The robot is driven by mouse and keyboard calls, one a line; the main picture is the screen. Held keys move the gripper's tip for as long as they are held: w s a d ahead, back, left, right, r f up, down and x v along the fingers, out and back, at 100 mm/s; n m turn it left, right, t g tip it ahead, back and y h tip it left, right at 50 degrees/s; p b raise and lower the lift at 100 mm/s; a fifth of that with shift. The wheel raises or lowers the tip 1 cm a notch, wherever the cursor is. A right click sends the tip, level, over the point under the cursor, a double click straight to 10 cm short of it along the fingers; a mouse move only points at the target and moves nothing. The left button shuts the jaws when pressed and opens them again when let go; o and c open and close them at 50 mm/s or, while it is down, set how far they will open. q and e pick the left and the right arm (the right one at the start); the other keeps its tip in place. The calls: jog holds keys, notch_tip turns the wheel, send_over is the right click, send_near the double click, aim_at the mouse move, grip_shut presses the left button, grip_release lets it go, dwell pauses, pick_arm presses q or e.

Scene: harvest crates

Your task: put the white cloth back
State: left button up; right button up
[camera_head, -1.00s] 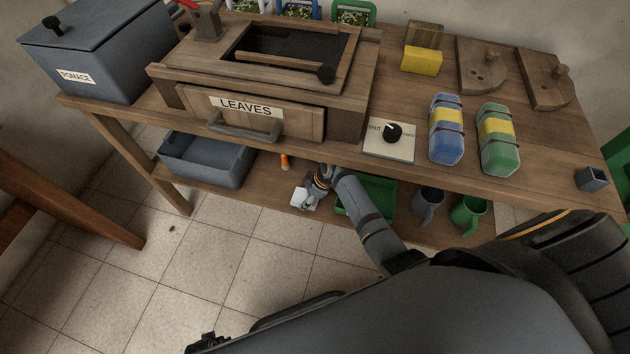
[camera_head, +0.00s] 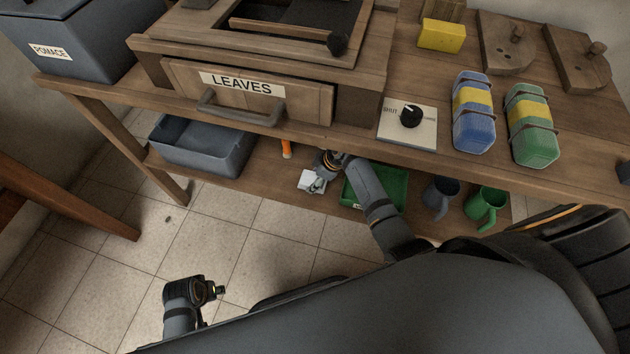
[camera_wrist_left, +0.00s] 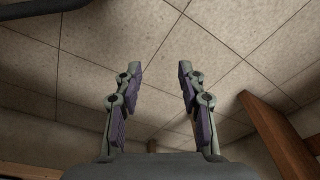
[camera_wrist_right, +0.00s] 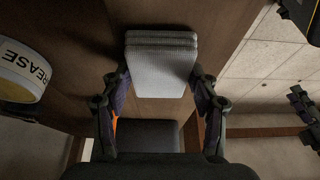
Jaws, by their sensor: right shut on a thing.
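The white cloth (camera_head: 310,181) is a small folded stack at the front edge of the lower shelf in the head view. In the right wrist view the cloth (camera_wrist_right: 160,62) lies between the fingers of my right gripper (camera_wrist_right: 160,95), which is shut on it. The right gripper (camera_head: 322,177) reaches in under the tabletop in the head view, its fingers partly hidden. My left gripper (camera_wrist_left: 160,90) is open and empty, with floor tiles beyond it. In the head view the left gripper (camera_head: 215,290) is low at the left, over the floor.
On the lower shelf (camera_head: 262,185) stand a grey bin (camera_head: 170,165), an orange item (camera_head: 286,148), a green tray (camera_head: 398,190), a dark mug (camera_head: 440,188) and a green mug (camera_head: 490,200). A round tin marked GREASE (camera_wrist_right: 22,72) shows in the right wrist view. The tabletop overhangs the shelf.

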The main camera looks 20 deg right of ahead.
pick_arm(q)
jog(key=shift+w+d+r, duration=0.15)
jog(key=shift+r, duration=0.6)
pick_arm(e)
jog(key=shift+f, duration=0.15)
jog(key=shift+f, duration=0.1)
jog(key=o, duration=1.1)
